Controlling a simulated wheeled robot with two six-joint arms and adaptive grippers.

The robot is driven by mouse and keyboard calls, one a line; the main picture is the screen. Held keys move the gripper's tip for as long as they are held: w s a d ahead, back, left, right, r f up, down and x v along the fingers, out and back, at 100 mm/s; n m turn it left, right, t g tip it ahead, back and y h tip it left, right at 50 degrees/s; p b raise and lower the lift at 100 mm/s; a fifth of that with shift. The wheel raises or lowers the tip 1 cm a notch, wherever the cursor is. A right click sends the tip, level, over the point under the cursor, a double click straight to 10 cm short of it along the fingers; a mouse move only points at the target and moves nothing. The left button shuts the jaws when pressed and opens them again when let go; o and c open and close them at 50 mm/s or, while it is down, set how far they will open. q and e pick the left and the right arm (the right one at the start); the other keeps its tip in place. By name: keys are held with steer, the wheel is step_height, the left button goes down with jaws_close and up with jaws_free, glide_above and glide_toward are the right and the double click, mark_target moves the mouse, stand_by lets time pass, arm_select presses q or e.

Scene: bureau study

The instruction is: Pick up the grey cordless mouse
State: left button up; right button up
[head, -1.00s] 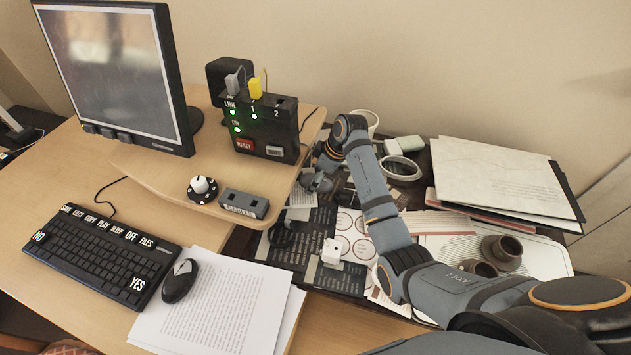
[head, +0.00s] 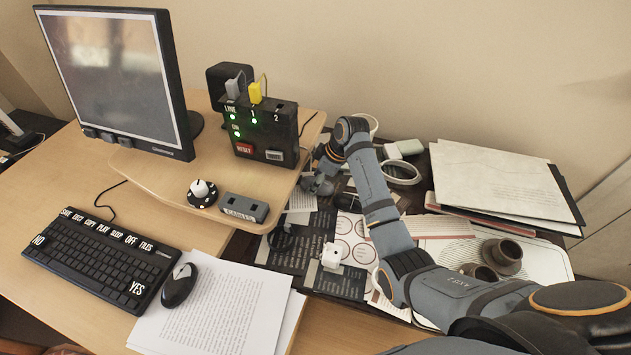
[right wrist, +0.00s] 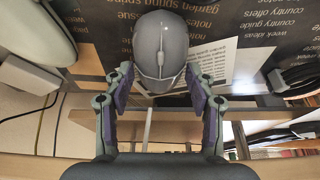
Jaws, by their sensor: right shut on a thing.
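The grey cordless mouse (right wrist: 160,48) shows in the right wrist view, with a pale scroll strip down its middle, over a dark printed sheet. My right gripper (right wrist: 160,86) has a finger on each side of the mouse's near end and is shut on it. In the head view my right gripper (head: 318,183) is low beside the raised shelf's right end. There I cannot make out the mouse clearly from the gripper. My left gripper is not in view.
A black mouse (head: 179,285) lies by the keyboard (head: 100,258). The shelf (head: 160,180) holds a monitor (head: 115,80), a switch box (head: 262,132), a dial (head: 202,193) and a grey block (head: 244,208). A white cube (head: 332,256), papers (head: 505,180) and brown cups (head: 502,257) crowd the right side.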

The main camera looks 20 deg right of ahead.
steer(key=r, duration=0.6)
steer(key=shift+s+d+r+p, duration=0.1)
steer(key=shift+d+r+p, duration=0.1)
steer(key=shift+r+p, duration=0.1)
steer(key=s+d, duration=1.1)
steer(key=d, duration=0.5)
